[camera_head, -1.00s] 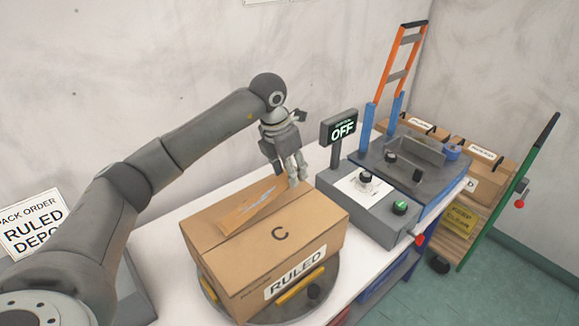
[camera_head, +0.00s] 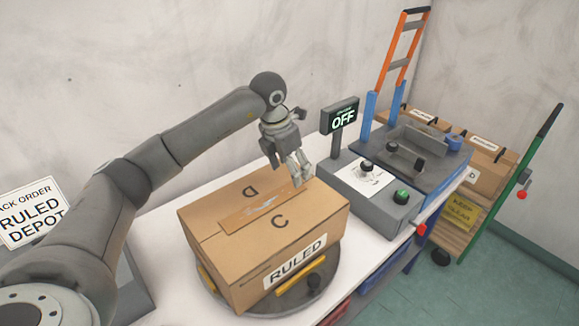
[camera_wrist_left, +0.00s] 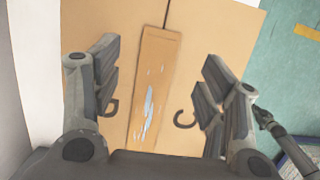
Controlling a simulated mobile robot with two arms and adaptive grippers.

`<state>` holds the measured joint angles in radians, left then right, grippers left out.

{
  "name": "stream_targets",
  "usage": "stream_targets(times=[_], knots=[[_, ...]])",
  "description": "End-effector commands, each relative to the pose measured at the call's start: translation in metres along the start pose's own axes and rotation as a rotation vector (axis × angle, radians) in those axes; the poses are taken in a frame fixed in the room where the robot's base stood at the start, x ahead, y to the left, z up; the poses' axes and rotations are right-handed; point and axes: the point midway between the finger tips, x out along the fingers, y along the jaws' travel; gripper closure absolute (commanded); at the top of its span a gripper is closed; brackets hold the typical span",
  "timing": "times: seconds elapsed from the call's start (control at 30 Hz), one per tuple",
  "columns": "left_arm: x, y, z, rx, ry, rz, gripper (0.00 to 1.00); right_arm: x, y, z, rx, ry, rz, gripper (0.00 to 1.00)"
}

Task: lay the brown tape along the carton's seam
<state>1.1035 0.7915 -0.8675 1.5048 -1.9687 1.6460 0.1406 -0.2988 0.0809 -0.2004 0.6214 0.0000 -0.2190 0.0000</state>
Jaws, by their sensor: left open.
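The brown carton (camera_head: 300,232) sits on a round turntable (camera_head: 330,287), with letters C and D on its top and a RULED label on its front. The brown tape (camera_head: 262,208) is a flat strip with shiny streaks, lying on the carton top between the letters, over the seam. In the left wrist view the tape (camera_wrist_left: 158,85) appears between my open fingers, and the bare seam (camera_wrist_left: 166,14) shows beyond its far end. My left gripper (camera_head: 298,180) is open and empty above the tape's right end. My right gripper is not in view.
A grey control box (camera_head: 378,195) with a green button and an OFF display (camera_head: 342,120) stands right of the carton. Behind it are a dark fixture (camera_head: 408,158) and an orange-and-blue frame (camera_head: 399,60). A green-railed cart (camera_head: 525,160) holds cartons.

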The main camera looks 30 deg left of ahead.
Motion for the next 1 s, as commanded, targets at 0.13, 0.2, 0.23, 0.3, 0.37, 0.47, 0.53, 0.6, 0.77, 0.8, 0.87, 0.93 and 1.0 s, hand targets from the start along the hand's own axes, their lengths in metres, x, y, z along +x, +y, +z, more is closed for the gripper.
stream_targets(times=[0.13,0.2,0.23,0.3,0.37,0.47,0.53,0.6,0.77,0.8,0.87,0.93,1.0], knots=[[0.000,0.000,0.000,0.000,0.000,0.000,0.33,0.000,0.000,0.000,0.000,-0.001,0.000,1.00],[-0.001,0.000,0.000,0.000,0.000,0.000,0.33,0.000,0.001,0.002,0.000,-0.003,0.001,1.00],[-0.002,0.000,0.000,0.000,-0.001,0.000,0.33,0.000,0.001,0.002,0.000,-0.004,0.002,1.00],[-0.006,0.000,0.001,0.000,-0.002,0.000,0.33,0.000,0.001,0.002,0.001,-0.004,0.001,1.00],[-0.014,0.000,0.001,0.000,-0.003,0.000,0.33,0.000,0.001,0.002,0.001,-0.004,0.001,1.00],[-0.033,0.001,0.001,0.001,-0.006,0.002,0.33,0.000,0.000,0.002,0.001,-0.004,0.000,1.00],[-0.048,0.001,0.002,0.000,-0.006,0.002,0.33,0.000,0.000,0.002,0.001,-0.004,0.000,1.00],[-0.064,0.001,0.001,-0.001,-0.005,0.002,0.33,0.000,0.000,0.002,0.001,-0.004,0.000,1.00],[-0.094,0.000,0.001,0.001,-0.003,0.001,0.33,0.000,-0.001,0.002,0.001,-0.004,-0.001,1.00],[-0.101,0.000,0.001,0.001,-0.004,0.001,0.33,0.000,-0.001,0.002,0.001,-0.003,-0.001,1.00],[-0.108,0.000,0.001,0.000,-0.002,0.001,0.33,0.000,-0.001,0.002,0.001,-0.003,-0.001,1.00],[-0.114,0.000,0.001,0.000,-0.002,0.000,0.33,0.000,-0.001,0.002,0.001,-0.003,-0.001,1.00],[-0.118,0.000,0.000,0.000,0.000,0.000,0.33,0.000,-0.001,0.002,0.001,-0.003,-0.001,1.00]])
